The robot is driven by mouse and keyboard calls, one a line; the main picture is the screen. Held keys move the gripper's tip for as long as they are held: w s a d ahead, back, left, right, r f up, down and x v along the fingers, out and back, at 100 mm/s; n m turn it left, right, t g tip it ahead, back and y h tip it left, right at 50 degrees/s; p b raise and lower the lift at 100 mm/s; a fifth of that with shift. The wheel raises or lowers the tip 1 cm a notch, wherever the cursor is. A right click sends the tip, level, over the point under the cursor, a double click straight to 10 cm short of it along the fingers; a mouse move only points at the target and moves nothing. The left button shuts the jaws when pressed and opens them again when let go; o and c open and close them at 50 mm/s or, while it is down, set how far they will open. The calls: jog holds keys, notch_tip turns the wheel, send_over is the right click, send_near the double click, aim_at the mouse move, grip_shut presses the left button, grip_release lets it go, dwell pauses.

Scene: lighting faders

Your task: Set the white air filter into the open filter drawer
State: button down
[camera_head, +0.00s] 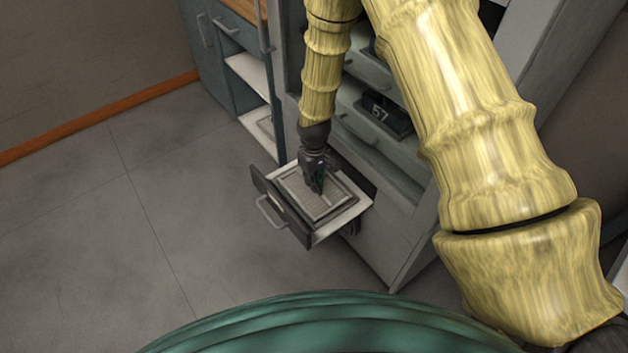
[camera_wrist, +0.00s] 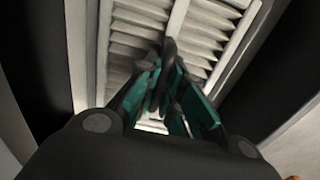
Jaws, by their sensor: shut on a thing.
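The open filter drawer (camera_head: 352,211) sticks out from the cabinet front, with a dark front panel and a pale inside. The white air filter (camera_head: 309,200), a pleated panel in a frame, is within the drawer's outline; I cannot tell whether it rests on the bottom. My gripper (camera_head: 317,188) points down over the filter and is shut on its middle bar. In the wrist view the fingers (camera_wrist: 168,98) close on the bar between two rows of white pleats (camera_wrist: 204,40). The contact point is partly hidden by the fingers.
A drawer handle (camera_head: 268,212) faces the floor side. A blue-grey cabinet (camera_head: 222,55) stands at the back left. The tiled floor (camera_head: 120,220) at left is clear.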

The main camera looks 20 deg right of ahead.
jog(key=shift+f, duration=0.1)
jog(key=c, duration=1.5)
grip_release()
jog(key=shift+c, duration=0.2)
notch_tip(320, 180, up, 12)
jog(key=p, duration=0.1)
